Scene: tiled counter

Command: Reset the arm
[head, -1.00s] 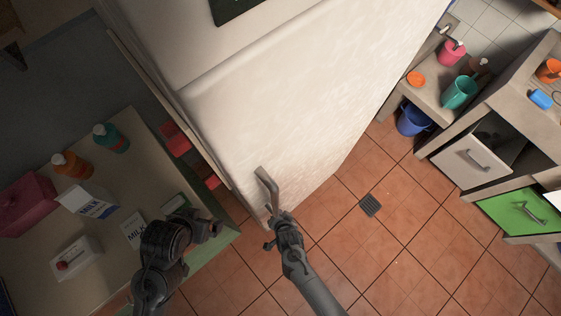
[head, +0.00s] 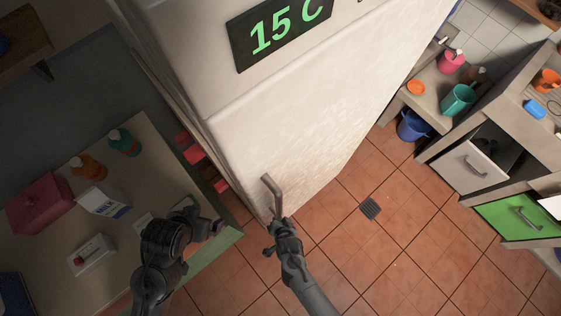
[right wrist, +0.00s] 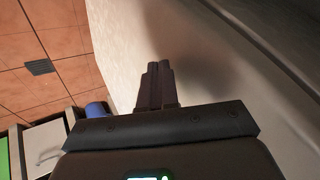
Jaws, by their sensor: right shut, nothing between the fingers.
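My right arm comes up from the bottom of the head view, and its gripper (head: 277,224) is beside the lower end of the metal handle (head: 270,188) on the white fridge (head: 290,120). In the right wrist view the gripper's fingers (right wrist: 155,75) are together and empty, close to the pale fridge surface (right wrist: 125,50). I cannot tell whether they touch it. My left gripper (head: 214,228) is over the right edge of the counter (head: 135,215), pointing right. Its finger opening is too small to make out.
Milk cartons (head: 103,202), bottles (head: 125,142) and a pink box (head: 40,204) stand on the left counter near my left arm. The tiled floor (head: 350,260) right of my right arm is clear.

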